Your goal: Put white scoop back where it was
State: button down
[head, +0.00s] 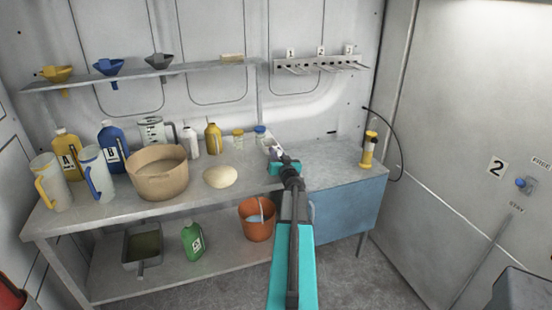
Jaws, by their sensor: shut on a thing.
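My gripper (277,158) reaches out over the right end of the metal bench (120,208), near the blue cabinet. It is shut on a small pale thing, which I take to be the white scoop (270,148). Only a little of it shows just beyond the jaws; my arm and gripper hide the rest. I cannot tell whether it touches the bench top.
Jars (260,136) and a yellow bottle (213,139) stand left of my gripper. The blue cabinet (345,212) has a mostly clear top with a yellow lamp-like object (368,150). A labelled hook rack (318,65) hangs above.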

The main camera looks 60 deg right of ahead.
jog(key=shift+f, duration=1.15)
jog(key=shift+f, duration=0.1)
jog(key=c, duration=1.6)
grip_release()
jog(key=shift+b+v, duration=0.75)
jog(key=shift+v, duration=5.3)
